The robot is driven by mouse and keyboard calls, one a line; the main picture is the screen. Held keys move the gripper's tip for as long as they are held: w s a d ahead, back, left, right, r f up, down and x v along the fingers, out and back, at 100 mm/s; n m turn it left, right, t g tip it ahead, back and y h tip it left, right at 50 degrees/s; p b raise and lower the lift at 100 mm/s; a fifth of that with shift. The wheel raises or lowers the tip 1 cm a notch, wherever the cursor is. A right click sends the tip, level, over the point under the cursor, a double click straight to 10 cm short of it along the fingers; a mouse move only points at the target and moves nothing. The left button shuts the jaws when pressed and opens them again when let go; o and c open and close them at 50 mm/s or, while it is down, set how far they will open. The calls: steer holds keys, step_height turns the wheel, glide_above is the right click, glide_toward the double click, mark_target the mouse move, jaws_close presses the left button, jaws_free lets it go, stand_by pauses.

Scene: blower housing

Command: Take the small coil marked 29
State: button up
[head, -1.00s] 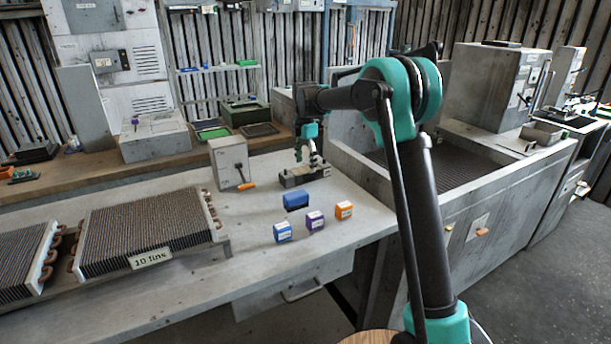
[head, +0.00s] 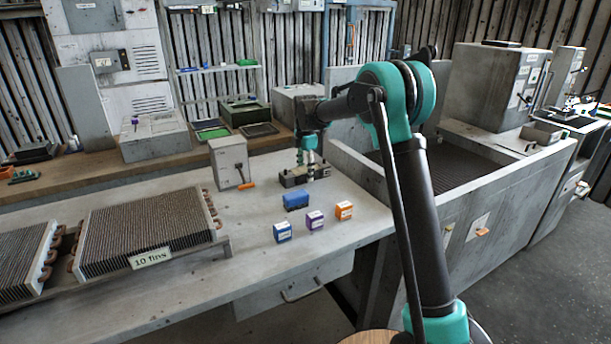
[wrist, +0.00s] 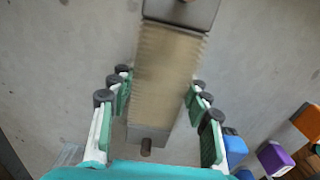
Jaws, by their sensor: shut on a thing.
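In the wrist view a small coil (wrist: 170,75), a long tan finned block with grey end plates, lies between the fingers of my gripper (wrist: 158,95). The fingers are shut on its two long sides. A short dark pipe stub sticks out of its near end. I cannot read a 29 on it. In the head view my gripper (head: 308,168) is low over the bench, at a small grey block that I take for the same coil (head: 293,181). The fingers partly hide it. I cannot tell whether it is clear of the bench.
Blue (head: 283,232), purple (head: 315,220) and orange (head: 344,211) small boxes and a larger blue block (head: 296,200) stand in front. A grey box (head: 229,163) with an orange handle is to the left. A large finned coil (head: 150,230) carries a "10 fins" sign.

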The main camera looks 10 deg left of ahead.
mark_target(305, 169)
steer(key=c, duration=0.4)
step_height(305, 169, up, 20)
stand_by(0.5)
